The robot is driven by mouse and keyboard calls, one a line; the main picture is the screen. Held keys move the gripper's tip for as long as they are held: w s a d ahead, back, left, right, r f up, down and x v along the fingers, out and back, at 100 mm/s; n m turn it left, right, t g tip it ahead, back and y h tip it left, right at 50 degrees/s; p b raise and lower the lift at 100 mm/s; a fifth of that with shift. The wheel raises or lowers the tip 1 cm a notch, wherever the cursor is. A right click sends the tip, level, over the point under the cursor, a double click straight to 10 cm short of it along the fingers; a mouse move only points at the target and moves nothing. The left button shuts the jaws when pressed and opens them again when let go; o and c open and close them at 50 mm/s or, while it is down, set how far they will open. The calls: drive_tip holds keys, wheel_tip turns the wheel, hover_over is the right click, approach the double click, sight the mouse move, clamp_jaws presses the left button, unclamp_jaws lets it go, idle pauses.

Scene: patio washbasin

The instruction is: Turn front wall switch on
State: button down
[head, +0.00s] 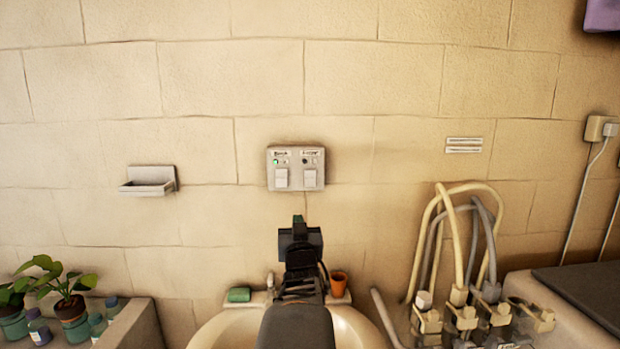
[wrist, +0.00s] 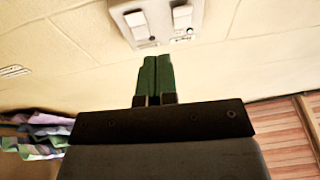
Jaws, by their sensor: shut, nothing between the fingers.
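A pale switch panel (head: 296,168) is on the stone wall, with two white rockers side by side. A green light shows above the left rocker (head: 281,178). The light above the right rocker (head: 310,178) looks dark. The small labels above them are too blurred to read surely. My gripper (head: 299,219) is shut and empty, below the panel in the head view. In the wrist view the green fingers (wrist: 155,58) are together, pointing toward the panel (wrist: 150,35), whose rockers show at the top edge. Contact with the panel cannot be told.
A washbasin (head: 210,330) is below, with a green soap bar (head: 239,295) and an orange cup (head: 338,284). A wall soap dish (head: 149,181) is left of the panel. Hoses (head: 455,240) rise at the right. The wall around the panel is clear.

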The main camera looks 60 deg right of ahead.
sight(309, 173)
drive_tip(key=s+d+r+h, duration=0.1)
drive_tip(key=s+r+h, duration=0.1)
drive_tip(key=s, duration=0.1)
drive_tip(key=shift+d, duration=0.4)
drive_tip(key=p+x, duration=0.6)
drive_tip(key=x, duration=0.6)
drive_tip(key=shift+d+r, duration=0.1)
drive_tip(key=shift+r, duration=0.15)
drive_tip(key=shift+p+x, duration=0.3)
drive_tip(key=shift+x, duration=0.55)
drive_tip(key=shift+f, duration=0.1)
